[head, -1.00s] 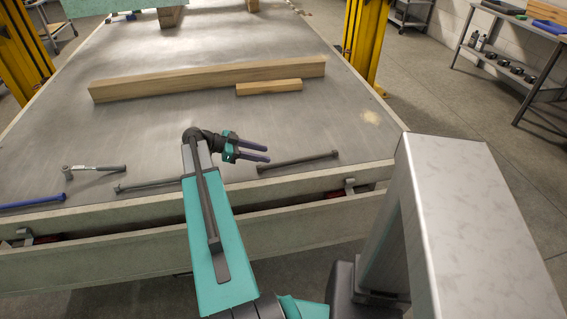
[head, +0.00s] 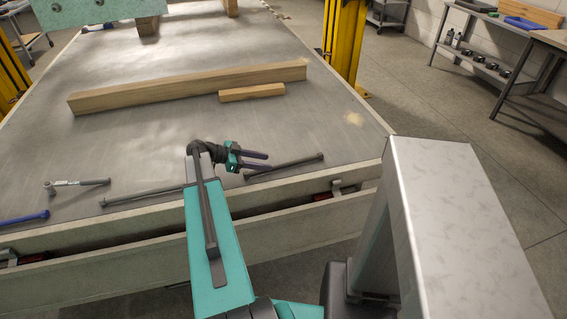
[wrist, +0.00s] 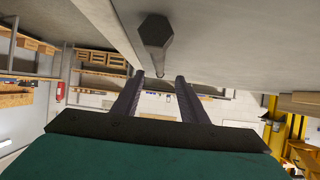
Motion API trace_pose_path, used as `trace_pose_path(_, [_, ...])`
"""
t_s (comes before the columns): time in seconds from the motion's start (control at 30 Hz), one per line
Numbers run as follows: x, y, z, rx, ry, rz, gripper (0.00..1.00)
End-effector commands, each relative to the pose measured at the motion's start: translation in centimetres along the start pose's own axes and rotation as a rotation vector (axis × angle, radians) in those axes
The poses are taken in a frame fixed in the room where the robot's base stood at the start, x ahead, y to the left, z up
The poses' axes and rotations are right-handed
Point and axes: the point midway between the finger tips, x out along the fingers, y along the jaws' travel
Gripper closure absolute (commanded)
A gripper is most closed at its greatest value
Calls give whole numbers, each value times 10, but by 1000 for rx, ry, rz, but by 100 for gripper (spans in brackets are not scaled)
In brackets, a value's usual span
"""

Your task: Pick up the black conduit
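Two dark rods lie on the grey trailer deck. The right dark rod (head: 303,161) lies by my gripper, near the front edge. The left dark rod (head: 130,198) lies to the left of my arm and ends behind it. I cannot tell for sure which is the black conduit. My gripper (head: 269,161) is open, its two dark fingers pointing right, overlapping the left part of the right rod in the head view. In the wrist view a dark rod with a hexagonal end (wrist: 155,30) lies ahead of the open fingers (wrist: 158,80). Nothing is between the fingers.
A hammer (head: 75,183) and a blue rod (head: 25,219) lie at the left. A long wooden beam (head: 190,87) and a short block (head: 252,92) lie further back. A yellow post (head: 344,45) stands beyond the deck. The deck between beam and rods is mostly clear.

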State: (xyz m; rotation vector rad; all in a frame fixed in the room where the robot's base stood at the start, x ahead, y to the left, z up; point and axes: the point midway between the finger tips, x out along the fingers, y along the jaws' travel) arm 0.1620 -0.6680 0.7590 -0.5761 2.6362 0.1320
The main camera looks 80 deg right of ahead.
Motion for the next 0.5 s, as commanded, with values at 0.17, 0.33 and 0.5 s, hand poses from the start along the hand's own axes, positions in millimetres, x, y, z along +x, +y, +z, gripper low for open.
trace_pose_path(0.17, [19,0,0,-1,1,0,61])
trace_pose_path(0.33, [24,0,0,0,1,-1,61])
trace_pose_path(0.5, [23,0,0,0,1,-1,61])
